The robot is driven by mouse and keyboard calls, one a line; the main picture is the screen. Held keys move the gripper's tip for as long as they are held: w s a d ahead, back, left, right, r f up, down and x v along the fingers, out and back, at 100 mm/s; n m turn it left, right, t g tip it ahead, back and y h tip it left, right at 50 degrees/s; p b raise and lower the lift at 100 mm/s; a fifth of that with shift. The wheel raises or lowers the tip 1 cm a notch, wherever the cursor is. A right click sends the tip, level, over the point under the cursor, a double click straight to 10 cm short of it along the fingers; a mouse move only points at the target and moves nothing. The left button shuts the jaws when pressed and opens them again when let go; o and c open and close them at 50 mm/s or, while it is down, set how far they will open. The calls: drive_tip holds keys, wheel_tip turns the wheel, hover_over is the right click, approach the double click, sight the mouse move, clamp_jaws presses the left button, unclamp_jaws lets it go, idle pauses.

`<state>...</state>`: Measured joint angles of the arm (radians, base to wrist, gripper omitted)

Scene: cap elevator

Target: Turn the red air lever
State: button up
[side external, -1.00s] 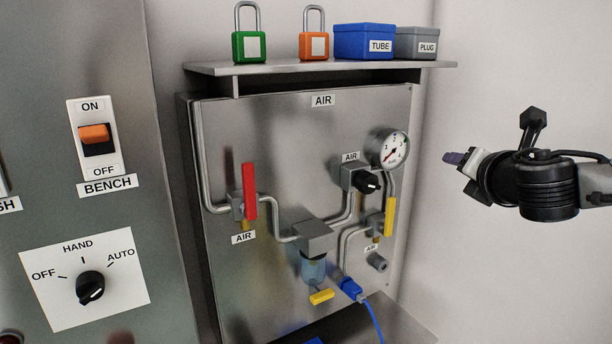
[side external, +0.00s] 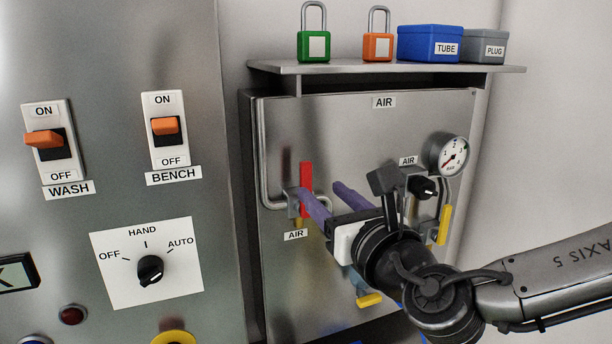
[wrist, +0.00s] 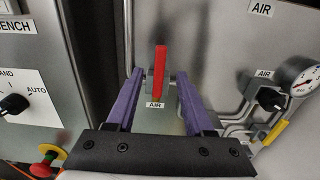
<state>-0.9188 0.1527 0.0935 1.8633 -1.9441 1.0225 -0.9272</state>
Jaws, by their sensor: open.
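The red air lever (side external: 306,182) stands upright on its grey valve at the left of the metal air panel, above an AIR label. In the wrist view the red lever (wrist: 160,72) is upright and lies between my two fingers in the picture. My gripper (side external: 332,197) is open, with purple fingers pointing at the panel. In the side view the left finger overlaps the lower part of the lever and hides some of the valve. In the wrist view the fingers of my gripper (wrist: 157,85) are spread wide to both sides. I cannot tell whether either finger touches the lever.
A pressure gauge (side external: 448,155), a black knob (side external: 424,188) and a yellow lever (side external: 444,225) are on the panel's right. A shelf (side external: 380,68) above bears padlocks and boxes. A switch cabinet (side external: 215,110) stands at the left.

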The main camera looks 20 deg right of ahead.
sight(307, 178)
drive_tip(key=w, duration=0.8)
clamp_jaws()
idle(1.3)
